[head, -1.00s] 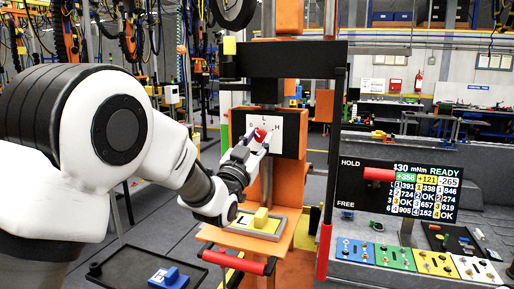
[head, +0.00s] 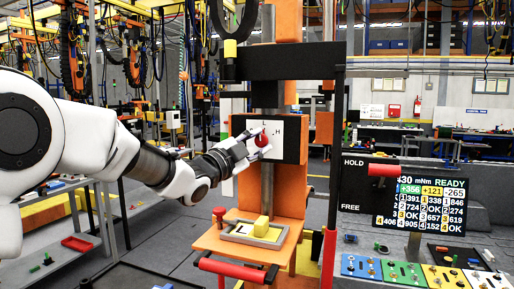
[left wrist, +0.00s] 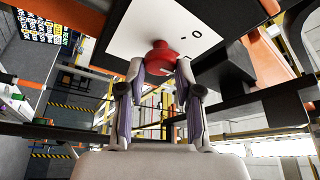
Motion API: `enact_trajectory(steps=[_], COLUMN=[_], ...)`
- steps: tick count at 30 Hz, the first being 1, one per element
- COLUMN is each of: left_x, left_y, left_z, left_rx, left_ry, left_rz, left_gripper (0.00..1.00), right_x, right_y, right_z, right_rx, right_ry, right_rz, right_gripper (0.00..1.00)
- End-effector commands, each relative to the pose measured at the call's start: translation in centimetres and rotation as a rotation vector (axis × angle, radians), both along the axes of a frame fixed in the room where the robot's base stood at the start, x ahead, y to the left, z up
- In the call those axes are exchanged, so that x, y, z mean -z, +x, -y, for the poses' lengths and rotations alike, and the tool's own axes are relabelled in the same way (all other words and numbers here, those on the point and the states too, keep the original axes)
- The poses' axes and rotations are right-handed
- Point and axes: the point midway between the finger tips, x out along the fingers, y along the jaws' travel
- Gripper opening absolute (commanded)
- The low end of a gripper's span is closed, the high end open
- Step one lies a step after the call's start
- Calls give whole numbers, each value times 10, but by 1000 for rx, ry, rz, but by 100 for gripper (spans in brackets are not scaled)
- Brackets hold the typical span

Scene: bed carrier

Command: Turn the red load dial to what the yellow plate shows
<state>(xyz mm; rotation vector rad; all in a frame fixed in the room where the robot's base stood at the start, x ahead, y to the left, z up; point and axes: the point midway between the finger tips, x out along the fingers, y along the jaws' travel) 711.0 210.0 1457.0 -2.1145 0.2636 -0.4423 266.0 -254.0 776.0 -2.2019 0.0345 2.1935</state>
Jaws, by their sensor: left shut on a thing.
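My left gripper (head: 257,145) reaches in from the left and is shut on the dial. In the left wrist view both fingers (left wrist: 160,76) grip the sides of the red dial (left wrist: 158,52), against its white face. My right gripper is not in view.
A red handle bar (head: 236,269) crosses in front of the orange shelf. A HOLD/FREE panel with a red lever (head: 383,170) and a black readout screen (head: 433,205) stand at right. A red knob (head: 219,213) stands left of the tray.

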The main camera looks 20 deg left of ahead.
Motion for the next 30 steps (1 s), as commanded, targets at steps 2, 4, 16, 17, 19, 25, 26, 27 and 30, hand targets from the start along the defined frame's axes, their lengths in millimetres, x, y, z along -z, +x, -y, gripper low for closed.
enact_trajectory(steps=[2,4,16,17,19,25,26,27,30], left_x=[-5,-5,-7,-7,-7,-5,-5,-4,-4], left_y=[0,0,0,0,0,0,0,0,-1], left_z=[-2,-1,-1,-1,-1,-1,-1,-1,-1], left_rx=[-3,-3,-2,-2,-2,-2,-1,-1,-1], left_ry=[20,36,52,52,51,53,53,53,54], left_rz=[10,11,15,15,14,10,9,9,7], left_gripper=[0,0,0,0,0,58,58,58,58], right_x=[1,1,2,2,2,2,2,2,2], right_y=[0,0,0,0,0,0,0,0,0], right_z=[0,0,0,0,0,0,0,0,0], right_rx=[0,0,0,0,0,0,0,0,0], right_ry=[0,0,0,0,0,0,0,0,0], right_rz=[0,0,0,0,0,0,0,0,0], right_gripper=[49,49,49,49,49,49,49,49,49])
